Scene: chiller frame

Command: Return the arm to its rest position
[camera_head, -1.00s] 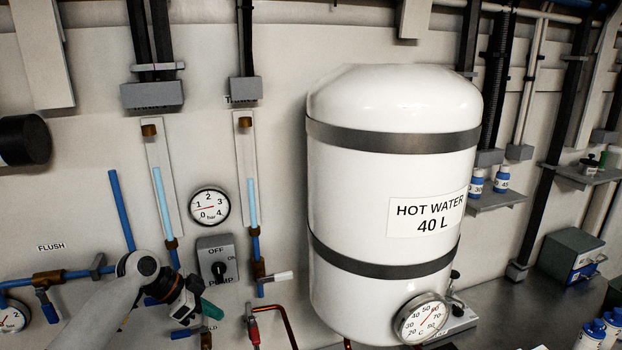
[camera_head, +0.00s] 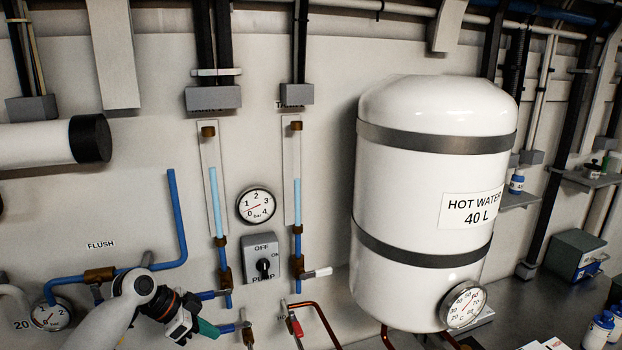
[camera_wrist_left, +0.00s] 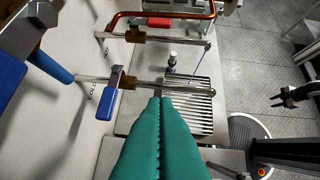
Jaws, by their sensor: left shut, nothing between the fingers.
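My left arm comes in at the lower left of the head view, in front of the wall piping. Its left gripper (camera_head: 207,329) has teal fingers pointing right, near the blue pipes below the pump switch. In the left wrist view the two teal fingers (camera_wrist_left: 160,130) lie pressed together along their length, shut with nothing between them. Past their tips is a tap with a blue handle (camera_wrist_left: 115,92) and a metal spout, above a ribbed drain tray (camera_wrist_left: 190,105). I cannot tell the exact gap between the fingers and the tap. My right gripper is not identifiable in the head view.
A white hot water tank (camera_head: 430,200) with a dial (camera_head: 464,305) stands at the right. A pump switch (camera_head: 262,262), a pressure gauge (camera_head: 256,205) and a red-handled tap (camera_head: 295,325) are on the wall. Open floor (camera_wrist_left: 260,60) shows in the wrist view.

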